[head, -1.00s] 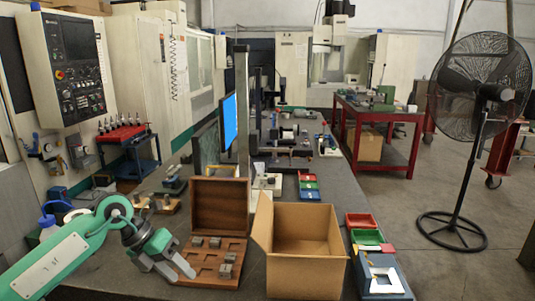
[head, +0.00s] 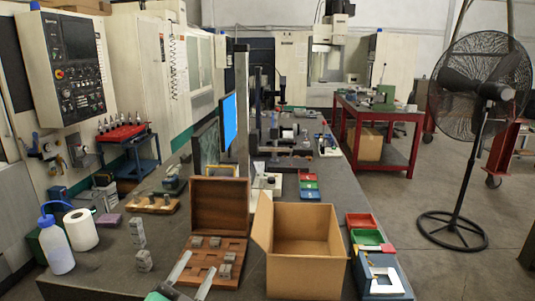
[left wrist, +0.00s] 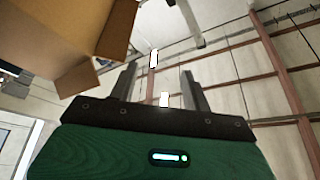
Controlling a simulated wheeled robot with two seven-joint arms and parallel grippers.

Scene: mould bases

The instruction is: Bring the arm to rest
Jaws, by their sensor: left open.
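My left gripper (head: 201,262) is at the bottom edge of the head view, in front of the open wooden case (head: 219,210). Its two fingers are apart with nothing between them. In the left wrist view the gripper (left wrist: 158,78) also shows spread, empty fingers. Most of the left arm is out of the head view. Several small grey metal blocks sit in the case, and two more, a rear block (head: 137,232) and a front block (head: 144,260), stand on the table to its left. My right gripper is not in view.
An open cardboard box (head: 304,265) stands right of the case and shows in the left wrist view (left wrist: 60,35). Red and green bins (head: 366,237) lie further right. A white squeeze bottle (head: 58,246) and paper roll (head: 81,229) stand at the left.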

